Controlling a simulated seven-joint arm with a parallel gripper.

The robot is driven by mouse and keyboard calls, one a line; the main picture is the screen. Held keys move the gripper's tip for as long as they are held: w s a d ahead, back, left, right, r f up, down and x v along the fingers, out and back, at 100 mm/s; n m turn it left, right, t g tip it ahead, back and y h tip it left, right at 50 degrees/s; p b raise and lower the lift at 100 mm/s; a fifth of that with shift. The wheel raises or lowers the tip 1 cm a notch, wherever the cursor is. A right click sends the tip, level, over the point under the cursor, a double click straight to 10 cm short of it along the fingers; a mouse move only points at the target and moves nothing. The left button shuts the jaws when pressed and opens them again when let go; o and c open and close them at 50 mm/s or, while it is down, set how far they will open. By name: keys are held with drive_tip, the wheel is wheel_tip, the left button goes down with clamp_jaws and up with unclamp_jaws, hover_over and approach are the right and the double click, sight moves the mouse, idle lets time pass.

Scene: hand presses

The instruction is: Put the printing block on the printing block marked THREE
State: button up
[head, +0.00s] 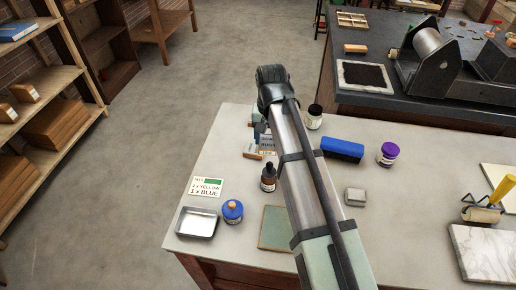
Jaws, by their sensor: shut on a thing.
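My arm reaches from the bottom of the head view toward the far left part of the table, with its wrist bent down. My gripper (260,131) shows only in part beside the arm, shut on a printing block (267,143) that is mostly hidden. Another printing block (254,154), with a wooden edge and a pale face, lies on the table just below it in the picture. Its lettering is too small to read, so I cannot tell which is marked THREE. I cannot tell whether the two blocks touch.
A dropper bottle (268,177), a card (207,187), a metal tray (197,223), a blue-lidded jar (232,211) and a green mat (275,228) are nearby. A dark jar (314,117), blue box (342,150), purple-lidded jar (388,154) and small tin (355,197) stand right of the arm.

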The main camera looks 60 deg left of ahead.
drive_tip(key=r, duration=0.2)
hover_over(255, 147)
drive_tip(key=shift+m, duration=0.4)
wheel_tip(255, 147, down, 10)
drive_tip(key=shift+a+f, duration=0.1)
drive_tip(key=shift+f, duration=0.1)
drive_tip(key=shift+f, duration=0.15)
drive_tip(key=o, duration=1.1)
wheel_tip(255, 147, up, 12)
drive_tip(key=shift+r, duration=0.2)
